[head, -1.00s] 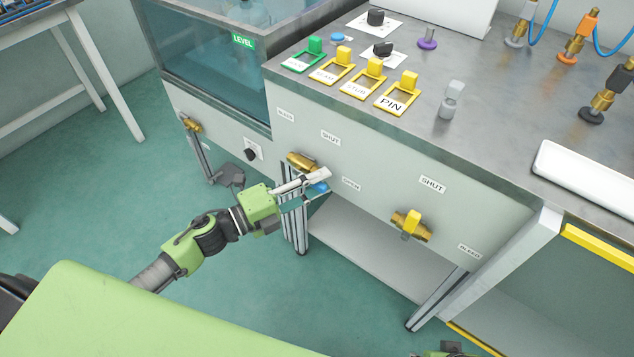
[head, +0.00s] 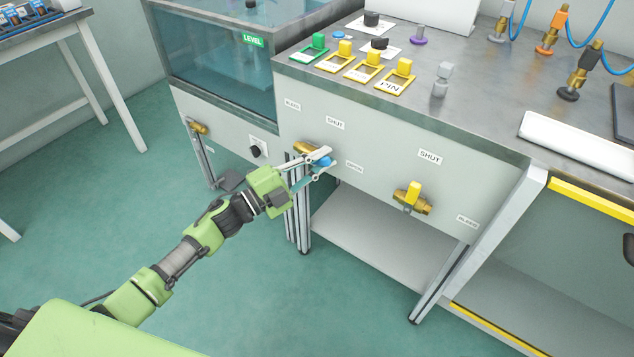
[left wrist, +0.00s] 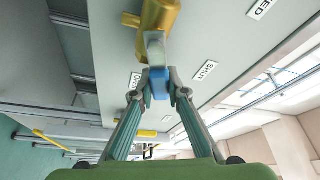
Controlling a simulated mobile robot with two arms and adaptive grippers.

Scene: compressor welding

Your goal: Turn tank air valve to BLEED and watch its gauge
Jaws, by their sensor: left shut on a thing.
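A brass valve (head: 305,148) with a blue-tipped handle (head: 323,162) sits on the front panel of the steel bench. Small labels stand around it: one reading SHUT (head: 335,123) above, OPEN (head: 355,166) to its right, and a blurred one (head: 292,105) at upper left. The handle points out to the right, near OPEN. My left gripper (head: 319,163) is shut on it. In the left wrist view both fingertips (left wrist: 159,84) press on the blue tip (left wrist: 160,86), below the brass body (left wrist: 158,22). No gauge can be made out. My right gripper is not in view.
A second brass valve with a yellow handle (head: 413,191) is farther right on the panel. Coloured guarded switches (head: 361,69) stand on the bench top. A glass-sided tank (head: 215,65) is at left. A low shelf (head: 365,230) lies under the panel.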

